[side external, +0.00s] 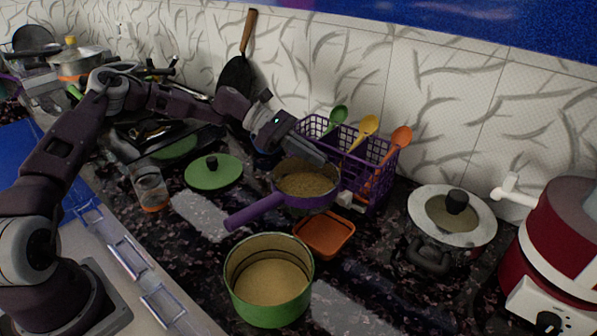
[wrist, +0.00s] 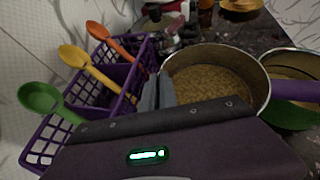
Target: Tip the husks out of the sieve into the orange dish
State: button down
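The sieve (side external: 306,184), a round purple-handled vessel, is upright and holds tan husks; it also shows in the wrist view (wrist: 215,85). Its handle points to the lower left in the side view. The orange dish (side external: 325,236) is square, shallow and looks empty, just in front of and below the sieve. My gripper (wrist: 157,92) is at the sieve's rim on the basket side, its fingers close together. I cannot tell whether they are clamped on the rim; in the side view my gripper's body hides part of the far rim.
A purple basket (side external: 378,172) with green, yellow and orange spoons stands close behind the sieve. A green pot (side external: 268,307) with tan contents is in front. A lidded pot (side external: 480,213) and a red cooker (side external: 560,230) stand right. A green lid (side external: 214,172) and a glass (side external: 150,187) are left.

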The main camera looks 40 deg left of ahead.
aim_at(315, 173)
notch_tip(315, 173, down, 4)
jog(key=shift+w+r, duration=0.1)
jog(key=shift+r, duration=0.1)
jog(key=shift+d+y, duration=0.15)
jog(key=shift+y, duration=0.15)
jog(key=d+r+m+y, duration=0.1)
jog(key=d+r+y, duration=0.1)
jog(key=y, duration=0.1)
jog(key=s+d+r+m+t+y, duration=0.1)
jog(key=d+r+y, duration=0.1)
jog(key=r+y, duration=0.1)
jog(key=d+r+m+t+y, duration=0.1)
jog(key=d+r+y, duration=0.1)
jog(key=y, duration=0.3)
jog(key=shift+s+r+m, duration=0.15)
jog(key=shift+s+m, duration=0.1)
jog(key=shift+m, duration=0.05)
jog(key=d+y, duration=0.1)
jog(key=d+f+t+y, duration=0.1)
jog(key=d+y, duration=0.1)
jog(key=s+d+m+y, duration=0.1)
jog(key=y, duration=0.1)
jog(key=shift+s+d+f, duration=0.1)
jog(key=shift+d+f, duration=0.2)
jog(key=shift+d, duration=0.05)
jog(key=shift+s+d+r+m+t+y, duration=0.1)
jog(key=shift+s+d+m+t+y, duration=0.2)
jog(key=shift+d+y, duration=0.3)
jog(key=shift+d, duration=0.1)
dwell(0.7)
